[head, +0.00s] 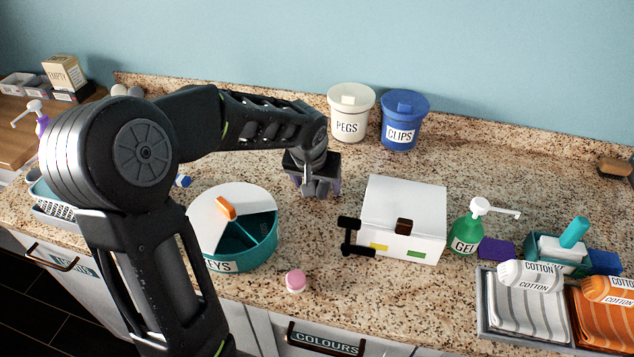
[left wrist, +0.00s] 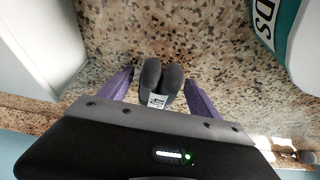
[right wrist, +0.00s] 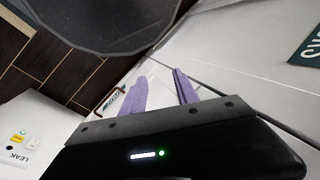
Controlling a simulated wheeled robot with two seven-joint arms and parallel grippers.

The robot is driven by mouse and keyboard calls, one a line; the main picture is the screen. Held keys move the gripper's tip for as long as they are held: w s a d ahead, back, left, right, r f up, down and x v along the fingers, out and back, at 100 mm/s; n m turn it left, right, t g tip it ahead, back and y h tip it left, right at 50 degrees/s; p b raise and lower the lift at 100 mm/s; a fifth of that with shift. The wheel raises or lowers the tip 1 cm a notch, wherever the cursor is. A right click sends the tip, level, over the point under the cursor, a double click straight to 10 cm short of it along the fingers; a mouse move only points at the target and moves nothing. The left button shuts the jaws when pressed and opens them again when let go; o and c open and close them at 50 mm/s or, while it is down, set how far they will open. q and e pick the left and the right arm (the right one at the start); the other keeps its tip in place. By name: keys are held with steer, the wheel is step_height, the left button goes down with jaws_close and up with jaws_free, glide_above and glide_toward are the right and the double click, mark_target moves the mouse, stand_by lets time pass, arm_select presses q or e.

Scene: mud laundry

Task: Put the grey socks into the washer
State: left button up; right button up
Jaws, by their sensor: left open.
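The grey socks (left wrist: 160,82), a dark rolled pair with a small pale label, lie on the speckled counter in the left wrist view. My left gripper (left wrist: 158,84) is open, with one purple finger on each side of them; I cannot tell whether either finger touches. My right gripper (right wrist: 160,88) is open and empty in front of white cabinet fronts. I cannot make out the washer in any view.
A teal round divided container (head: 245,262) and a white box with a black handle (head: 404,210) flank the left gripper. Pegs (head: 350,112) and clips (head: 404,120) tubs stand behind. A pink-capped item (head: 295,281) and a gel bottle (head: 466,232) stand nearby.

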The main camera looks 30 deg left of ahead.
arm_select(q)
steer(key=v, duration=1.2)
steer(key=shift+b, duration=0.45)
steer(key=shift+r, duration=0.1)
